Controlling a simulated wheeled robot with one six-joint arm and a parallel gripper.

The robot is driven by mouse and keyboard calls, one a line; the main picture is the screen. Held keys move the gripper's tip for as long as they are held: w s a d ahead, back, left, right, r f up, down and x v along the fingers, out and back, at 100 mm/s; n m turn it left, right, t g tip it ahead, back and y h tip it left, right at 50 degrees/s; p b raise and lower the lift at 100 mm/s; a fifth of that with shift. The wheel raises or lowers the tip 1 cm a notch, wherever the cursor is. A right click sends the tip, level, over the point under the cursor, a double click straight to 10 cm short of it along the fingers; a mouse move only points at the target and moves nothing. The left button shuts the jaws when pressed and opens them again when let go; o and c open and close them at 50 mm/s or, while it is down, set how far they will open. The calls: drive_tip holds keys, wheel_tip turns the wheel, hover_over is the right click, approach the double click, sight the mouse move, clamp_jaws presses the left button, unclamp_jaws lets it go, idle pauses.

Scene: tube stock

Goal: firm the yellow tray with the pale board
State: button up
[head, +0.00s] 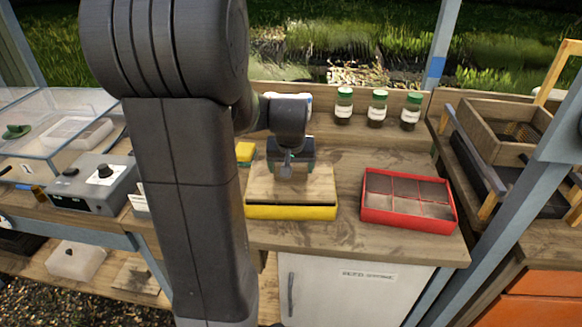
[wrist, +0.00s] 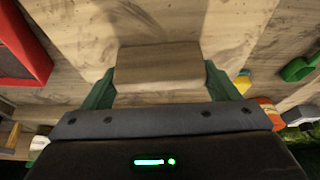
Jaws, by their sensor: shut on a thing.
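The yellow tray (head: 292,213) stands on the bench in the middle of the head view; only its front wall shows clearly. The pale board (head: 262,188) lies flat over the tray, with a dark line between its front edge and the tray's rim. I cannot tell how firmly it presses on what is beneath. My gripper (head: 289,166) is above the board, pointing down. In the wrist view its green fingers are shut on the board's wooden grip block (wrist: 157,65). The tray's contents are hidden.
Several green-capped jars (head: 377,108) line the back shelf. A small yellow block (head: 245,152) is behind left. A grey device (head: 92,183) stands at left, wooden crates (head: 498,130) at right.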

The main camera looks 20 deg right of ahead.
drive_tip(key=shift+r+p, duration=1.8)
drive_tip(key=shift+r, duration=0.9)
